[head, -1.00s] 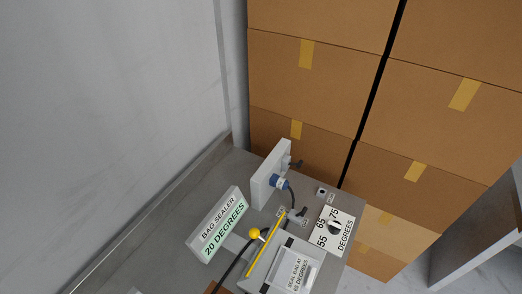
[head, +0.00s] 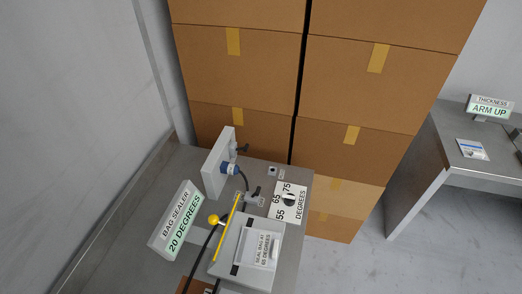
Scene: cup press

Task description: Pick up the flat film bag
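No flat film bag can be made out in the head view. A bag sealer (head: 228,235) with a yellow bar and a yellow ball knob (head: 213,219) stands on the grey table (head: 290,250). A label on it reads "seal bag at 65 degrees". Its sign (head: 176,222) reads "bag sealer 20 degrees". A dial plate (head: 288,202) marked 55, 65 and 75 degrees lies to its right. Neither of my grippers is in view.
Stacked cardboard boxes (head: 250,75) stand behind. Another table (head: 425,160) at the right carries an "arm up" sign (head: 489,108). Open floor (head: 400,260) lies between the tables.

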